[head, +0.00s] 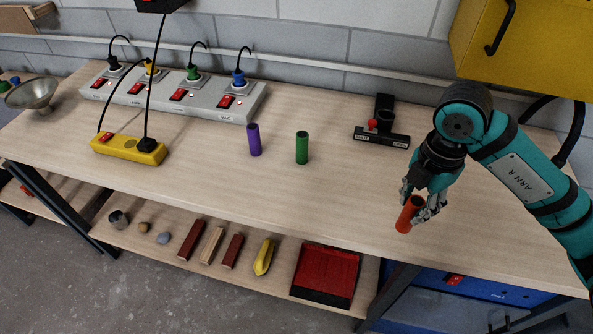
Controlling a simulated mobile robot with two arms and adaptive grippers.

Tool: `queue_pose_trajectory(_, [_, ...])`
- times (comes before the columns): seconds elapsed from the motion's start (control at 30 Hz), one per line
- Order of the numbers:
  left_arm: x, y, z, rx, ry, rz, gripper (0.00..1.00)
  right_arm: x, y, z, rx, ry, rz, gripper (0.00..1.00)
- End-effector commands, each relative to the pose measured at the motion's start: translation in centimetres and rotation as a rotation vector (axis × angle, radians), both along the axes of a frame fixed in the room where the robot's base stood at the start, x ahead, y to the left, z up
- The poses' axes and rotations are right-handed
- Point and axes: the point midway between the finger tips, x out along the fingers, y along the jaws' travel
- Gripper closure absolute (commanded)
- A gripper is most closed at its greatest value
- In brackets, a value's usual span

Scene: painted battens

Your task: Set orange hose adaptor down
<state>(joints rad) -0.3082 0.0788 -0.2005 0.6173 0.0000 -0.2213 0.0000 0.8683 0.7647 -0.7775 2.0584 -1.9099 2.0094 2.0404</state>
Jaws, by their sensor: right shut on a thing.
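The orange hose adaptor (405,217) is a short orange-red tube near the front edge of the bench, at the right. My right gripper (424,200) is shut on it from above, with fingers on both sides. The adaptor is slightly tilted, and I cannot tell whether its lower end touches the bench top (330,195). My left gripper is not in the head view.
A purple tube (254,140) and a green tube (302,148) stand upright mid-bench. A black stand with a red knob (382,125) is behind my gripper. A yellow power strip (128,149) and a grey socket panel (160,101) are at left. Bench around the adaptor is clear.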

Motion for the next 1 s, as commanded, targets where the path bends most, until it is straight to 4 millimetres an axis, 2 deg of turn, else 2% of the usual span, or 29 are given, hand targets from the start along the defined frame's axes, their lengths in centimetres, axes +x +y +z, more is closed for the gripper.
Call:
queue_pose_trajectory(0.1, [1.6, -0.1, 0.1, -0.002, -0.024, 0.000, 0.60, -0.1, 0.0, 0.1, -0.001, -0.001, 0.000, 1.00])
queue_pose_trajectory(0.27, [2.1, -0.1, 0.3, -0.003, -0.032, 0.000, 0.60, 0.4, -0.4, 0.0, 0.000, 0.000, -0.003, 1.00])
queue_pose_trajectory(0.37, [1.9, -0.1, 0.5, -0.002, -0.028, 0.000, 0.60, 1.6, -1.7, -0.1, 0.001, 0.003, -0.007, 1.00])
queue_pose_trajectory(0.57, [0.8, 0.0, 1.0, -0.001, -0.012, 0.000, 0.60, 5.3, -5.5, -0.6, 0.002, 0.004, -0.008, 1.00])
queue_pose_trajectory(0.8, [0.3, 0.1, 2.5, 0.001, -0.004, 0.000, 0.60, 9.4, -9.9, -0.9, 0.000, 0.004, -0.005, 1.00])
queue_pose_trajectory(1.0, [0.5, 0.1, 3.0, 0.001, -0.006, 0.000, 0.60, 11.0, -11.5, -1.3, 0.000, 0.000, -0.001, 1.00])
